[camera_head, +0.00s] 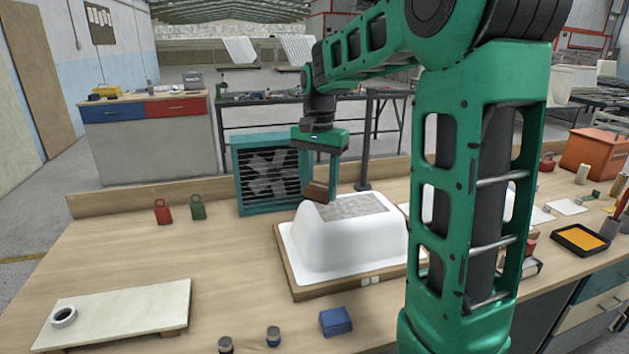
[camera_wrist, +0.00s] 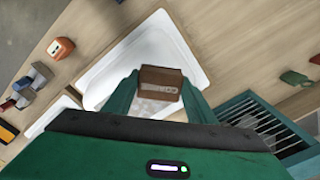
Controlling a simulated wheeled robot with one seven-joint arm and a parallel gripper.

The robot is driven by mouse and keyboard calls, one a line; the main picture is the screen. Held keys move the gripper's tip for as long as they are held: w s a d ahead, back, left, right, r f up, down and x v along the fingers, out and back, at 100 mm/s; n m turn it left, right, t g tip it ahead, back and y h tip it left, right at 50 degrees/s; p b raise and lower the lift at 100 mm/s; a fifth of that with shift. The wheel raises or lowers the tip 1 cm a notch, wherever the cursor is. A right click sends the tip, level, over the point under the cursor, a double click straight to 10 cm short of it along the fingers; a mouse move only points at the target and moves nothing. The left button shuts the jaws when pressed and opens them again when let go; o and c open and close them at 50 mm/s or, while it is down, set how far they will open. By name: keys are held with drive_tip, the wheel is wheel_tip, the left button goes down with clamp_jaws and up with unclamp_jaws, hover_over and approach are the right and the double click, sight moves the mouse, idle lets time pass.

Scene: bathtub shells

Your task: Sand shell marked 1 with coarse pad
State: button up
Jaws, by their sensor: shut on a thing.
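A white tub-shaped shell (camera_head: 345,245) stands upside down on a wooden board (camera_head: 360,288) in mid-bench, with a grey, mottled patch (camera_head: 358,206) on its top. Small pale tags show on the board's front edge; I cannot read a number on them. My gripper (camera_head: 325,178) is shut on a brown block-like pad (camera_head: 315,192) at the far left end of the patch. The wrist view shows the pad (camera_wrist: 161,80) between both fingers, over the shell (camera_wrist: 150,48). I cannot tell whether the pad touches the surface.
A teal fan box (camera_head: 270,170) stands close behind the shell. Red (camera_head: 162,211) and green (camera_head: 198,207) weights stand at left. A pale board with a tape roll (camera_head: 64,317), jars (camera_head: 273,336) and a blue pad stack (camera_head: 335,321) lie in front. My arm hides part of the right side.

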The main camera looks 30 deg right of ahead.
sight(320, 220)
drive_tip(key=shift+s+d+f, duration=0.1)
drive_tip(key=shift+f, duration=2.65)
drive_tip(key=shift+s+d+f, duration=0.15)
drive_tip(key=shift+d+f, duration=0.15)
drive_tip(key=shift+d, duration=0.3)
drive_tip(key=shift+s+d+f, duration=0.15)
drive_tip(key=shift+d+f, duration=0.1)
drive_tip(key=shift+d, duration=0.35)
drive_tip(key=shift+c, duration=0.3)
drive_tip(key=shift+s+d, duration=0.25)
drive_tip(key=shift+d, duration=0.5)
drive_tip(key=a, duration=0.2)
drive_tip(key=w+a, duration=0.1)
drive_tip(key=shift+a, duration=0.35)
drive_tip(key=shift+w+a+r, duration=0.15)
drive_tip(key=shift+w+a, duration=0.05)
drive_tip(key=shift+a, duration=0.05)
wheel_tip(320, 220, up, 6)
drive_tip(key=shift+d+r, duration=0.1)
drive_tip(key=shift+d, duration=0.05)
drive_tip(key=shift+s+r, duration=0.1)
drive_tip(key=shift+r, duration=0.75)
